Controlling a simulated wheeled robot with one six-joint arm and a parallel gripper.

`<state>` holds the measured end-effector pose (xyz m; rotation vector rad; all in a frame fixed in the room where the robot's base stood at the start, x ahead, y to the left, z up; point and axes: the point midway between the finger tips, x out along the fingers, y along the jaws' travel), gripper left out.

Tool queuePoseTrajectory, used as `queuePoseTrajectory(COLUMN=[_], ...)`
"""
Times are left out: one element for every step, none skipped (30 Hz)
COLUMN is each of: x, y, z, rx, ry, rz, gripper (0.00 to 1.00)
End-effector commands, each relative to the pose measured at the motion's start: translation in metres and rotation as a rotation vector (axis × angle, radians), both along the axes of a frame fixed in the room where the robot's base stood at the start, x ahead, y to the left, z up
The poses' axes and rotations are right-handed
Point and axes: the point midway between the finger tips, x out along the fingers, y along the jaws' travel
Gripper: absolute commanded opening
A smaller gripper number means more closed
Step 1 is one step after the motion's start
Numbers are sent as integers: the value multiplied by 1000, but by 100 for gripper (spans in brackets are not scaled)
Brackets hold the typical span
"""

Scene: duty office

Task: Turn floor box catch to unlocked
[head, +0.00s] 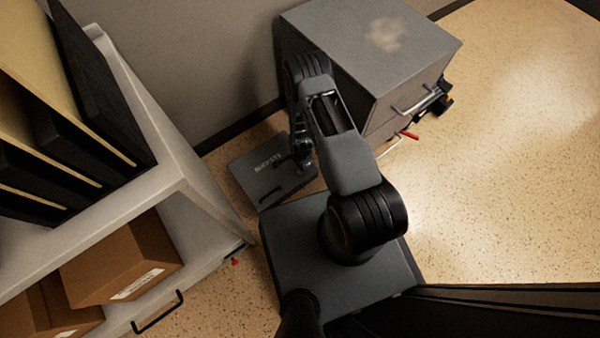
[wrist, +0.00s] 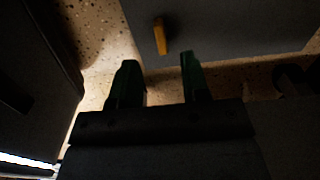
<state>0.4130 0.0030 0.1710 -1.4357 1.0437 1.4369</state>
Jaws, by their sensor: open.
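The floor box (head: 262,178) is a low grey box on the floor by the wall, with pale lettering and a dark handle on its top. In the wrist view a dark grey face (wrist: 225,28), seemingly the box, fills the upper part. On it is a small orange-yellow catch (wrist: 160,36), standing nearly upright in the picture and tilted slightly. My gripper (wrist: 158,66) is open and empty, its two green-tinted fingers apart. The catch shows just beyond the gap between the fingertips, not between them. In the head view my arm hides the catch and most of the gripper.
A grey cabinet (head: 372,45) with bar handles and a red tab stands behind my arm. A shelf unit (head: 150,140) with black binders and cardboard boxes (head: 125,262) is at left. Speckled floor (head: 490,170) is clear at right.

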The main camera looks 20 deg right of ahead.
Motion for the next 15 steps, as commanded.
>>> queuePoseTrajectory(x=[0,0,0,0,0,0,0,0,0,0,0,0,0,0,0], y=[0,0,0,0,0,0,0,0,0,0,0,0,0,0,0], z=[-16,-21,-28,-33,-37,-43,-46,-50,-53,-56,-58,-61,-63,-64,-66], rx=[0,0,0,0,0,0,0,0,0,0,0,0,0,0,0], ry=[0,1,1,0,0,0,1,0,0,-1,-1,0,0,0,0], rz=[-1,-1,0,0,0,0,0,0,0,0,0,0,0,0,0], gripper=[42,42,42,42,42,42,42,42,42,42,42,42,42,42,42])
